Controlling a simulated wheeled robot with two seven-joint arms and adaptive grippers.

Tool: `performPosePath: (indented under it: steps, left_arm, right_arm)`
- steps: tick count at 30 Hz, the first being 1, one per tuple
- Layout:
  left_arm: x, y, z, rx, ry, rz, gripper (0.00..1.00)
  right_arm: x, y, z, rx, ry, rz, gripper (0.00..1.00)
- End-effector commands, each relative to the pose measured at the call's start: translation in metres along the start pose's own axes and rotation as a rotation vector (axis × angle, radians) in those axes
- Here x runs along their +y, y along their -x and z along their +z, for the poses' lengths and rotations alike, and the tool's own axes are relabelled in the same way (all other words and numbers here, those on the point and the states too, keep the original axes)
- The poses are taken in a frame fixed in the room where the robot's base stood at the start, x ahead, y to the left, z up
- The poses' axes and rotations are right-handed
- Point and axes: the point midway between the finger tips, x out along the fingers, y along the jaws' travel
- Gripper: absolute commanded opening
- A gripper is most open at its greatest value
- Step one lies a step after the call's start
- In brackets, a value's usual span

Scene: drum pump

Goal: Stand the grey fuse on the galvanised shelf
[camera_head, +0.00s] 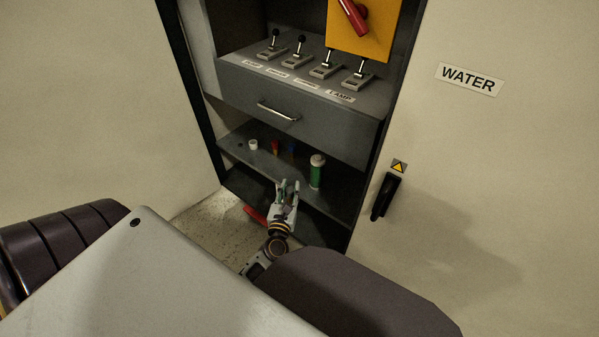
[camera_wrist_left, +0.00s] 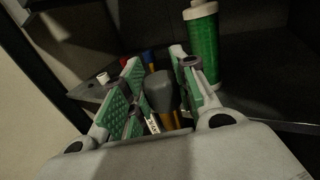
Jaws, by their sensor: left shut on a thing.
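My left gripper (camera_head: 287,187) is at the front of the grey shelf (camera_head: 234,138) inside the cabinet. In the left wrist view its fingers (camera_wrist_left: 155,85) are closed on the grey fuse (camera_wrist_left: 160,90), whose rounded grey top shows between the pads. A white label with dark print shows lower down; the fuse's lower end is hidden. In the head view the fuse is too small to make out clearly. I cannot tell whether it touches the shelf. My right gripper is not in view.
On the shelf stand a green cylinder with a white top (camera_head: 317,172), just right of the gripper, and small white (camera_head: 253,145), red (camera_head: 276,147) and blue (camera_head: 292,149) items behind. A drawer (camera_head: 290,115) overhangs the shelf. A red object (camera_head: 255,215) lies below.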

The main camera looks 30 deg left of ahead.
Motion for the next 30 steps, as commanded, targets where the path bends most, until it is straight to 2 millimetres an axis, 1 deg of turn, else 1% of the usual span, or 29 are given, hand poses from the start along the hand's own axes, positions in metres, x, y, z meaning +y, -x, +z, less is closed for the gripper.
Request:
performPosePath:
  steps: [8, 14, 30]
  left_arm:
    - [0.000, -0.001, 0.000, -0.001, 0.000, 0.000, 0.05]
    - [0.000, -0.009, 0.001, -0.002, 0.001, 0.001, 0.05]
    - [-0.001, -0.066, 0.000, -0.002, 0.000, 0.000, 0.05]
  right_arm:
    - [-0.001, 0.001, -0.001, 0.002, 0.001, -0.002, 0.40]
    - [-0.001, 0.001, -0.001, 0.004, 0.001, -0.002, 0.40]
    - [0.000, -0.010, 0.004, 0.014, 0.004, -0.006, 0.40]
